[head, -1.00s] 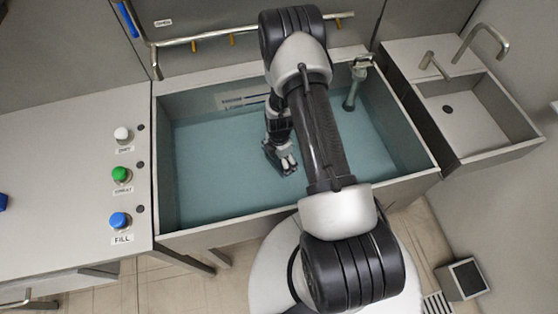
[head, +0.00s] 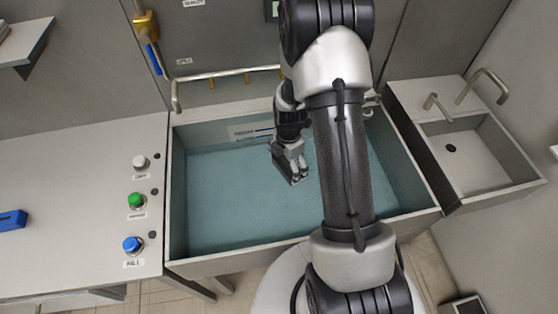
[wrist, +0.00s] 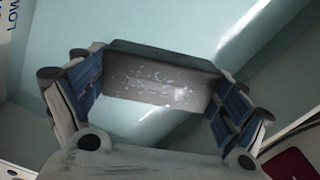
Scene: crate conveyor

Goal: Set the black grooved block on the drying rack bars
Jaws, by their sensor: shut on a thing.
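My gripper (head: 290,165) hangs over the tank (head: 205,250) of blue-green water, near its middle. In the wrist view my gripper (wrist: 158,92) has its blue-padded fingers at both ends of a dark block (wrist: 160,75), shut on it. The block's face carries pale specks, perhaps droplets; its grooves cannot be made out. In the head view the dark block (head: 291,175) is small and hard to separate from the fingers. No drying rack can be clearly identified.
Left of the tank is a counter (head: 75,190) with white, green (head: 136,200) and blue (head: 132,245) buttons and a blue object (head: 12,220). A rail (head: 225,76) with hooks runs behind the tank. A sink (head: 470,150) stands right.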

